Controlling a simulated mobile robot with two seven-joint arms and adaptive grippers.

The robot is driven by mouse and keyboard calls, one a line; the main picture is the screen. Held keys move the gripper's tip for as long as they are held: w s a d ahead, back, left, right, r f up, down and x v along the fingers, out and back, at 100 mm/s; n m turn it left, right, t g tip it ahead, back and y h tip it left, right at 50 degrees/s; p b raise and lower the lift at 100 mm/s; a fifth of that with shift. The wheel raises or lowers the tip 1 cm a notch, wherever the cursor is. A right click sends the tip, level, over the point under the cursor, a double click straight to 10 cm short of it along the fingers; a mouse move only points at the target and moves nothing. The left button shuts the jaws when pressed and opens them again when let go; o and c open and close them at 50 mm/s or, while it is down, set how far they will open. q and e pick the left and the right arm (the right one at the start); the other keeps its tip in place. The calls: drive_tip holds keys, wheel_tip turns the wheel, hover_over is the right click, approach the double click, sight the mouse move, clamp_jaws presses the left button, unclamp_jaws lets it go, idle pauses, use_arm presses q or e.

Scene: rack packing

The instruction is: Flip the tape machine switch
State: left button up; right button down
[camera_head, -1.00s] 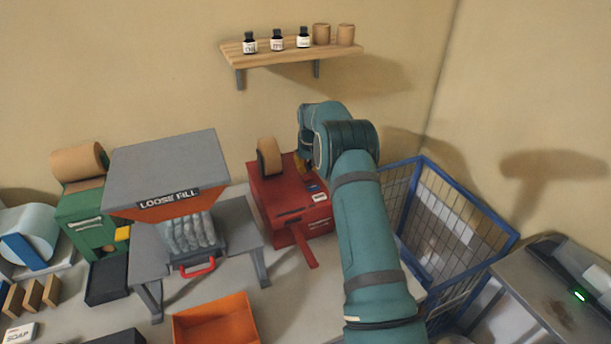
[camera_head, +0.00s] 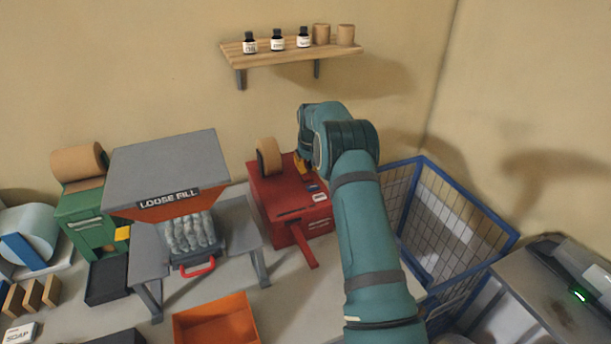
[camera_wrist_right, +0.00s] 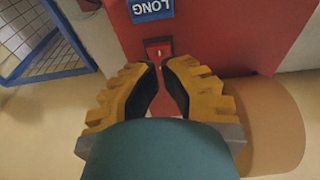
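The red tape machine (camera_head: 275,200) stands on the table right of the loose-fill hopper, with a brown tape roll (camera_head: 268,157) on top. In the right wrist view its red face (camera_wrist_right: 215,30) fills the upper middle. A small switch (camera_wrist_right: 158,49) on a dark plate sits there below a blue LONG label (camera_wrist_right: 152,8). My right gripper (camera_wrist_right: 160,65) has its yellow fingers pointed at the switch, with a narrow gap between the dark pads. The tips look close to the switch; contact cannot be told. In the head view this gripper (camera_head: 302,166) is partly hidden by my arm. My left gripper is not in view.
A blue wire cage (camera_head: 425,165) stands right of the machine. The loose-fill hopper (camera_head: 165,165) and a green dispenser (camera_head: 92,222) are at left. An orange bin (camera_head: 215,318) is in front. A wall shelf (camera_head: 290,58) holds bottles and brown jars.

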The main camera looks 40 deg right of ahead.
sight(307, 177)
drive_tip(key=shift+f+b, duration=0.9)
drive_tip(key=shift+f, duration=0.7)
idle(0.7)
drive_tip(key=shift+r+p, duration=1.55)
drive_tip(key=shift+r, duration=2)
